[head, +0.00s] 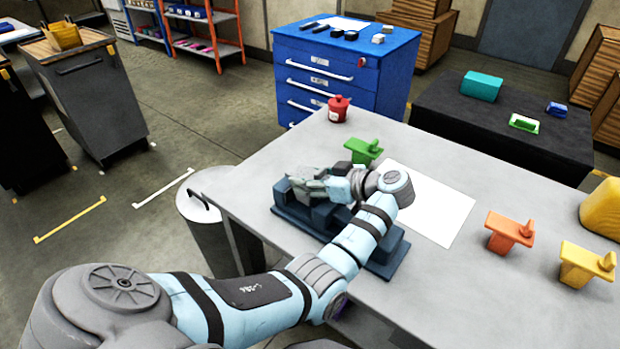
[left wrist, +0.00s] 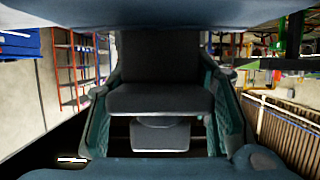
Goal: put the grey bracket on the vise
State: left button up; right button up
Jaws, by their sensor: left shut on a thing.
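The dark blue vise (head: 388,262) stands on the grey table, partly hidden behind my left arm. My left gripper (head: 312,184) is over the left part of the vise in the head view. In the left wrist view, my left gripper (left wrist: 165,110) is shut on the grey bracket (left wrist: 160,98), which sits between its two greenish fingers. In the head view the fingers and wrist hide most of the bracket. I cannot tell whether it touches the vise. My right gripper is not in view.
On the table (head: 290,143) are a green bracket (head: 363,150), a white sheet (head: 437,207), an orange bracket (head: 508,232), a yellow bracket (head: 585,264) and a red container (head: 338,109). A grey bin (head: 205,225) stands by the table's left edge.

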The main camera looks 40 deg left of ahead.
pick_arm(q)
jog(key=shift+f+b, duration=0.3)
jog(key=shift+f, duration=0.1)
jog(key=o, duration=1.6)
jog(key=shift+r, duration=0.1)
jog(key=shift+c, duration=0.2)
jog(key=shift+r+p, duration=0.35)
jog(key=shift+p, duration=0.1)
jog(key=shift+d+r+p, duration=0.15)
jog(key=shift+r+p, duration=0.4)
jog(key=shift+p, duration=0.05)
jog(key=b+v, duration=0.1)
jog(key=v, duration=1)
jog(key=shift+d, duration=0.4)
jog(key=shift+f, duration=0.15)
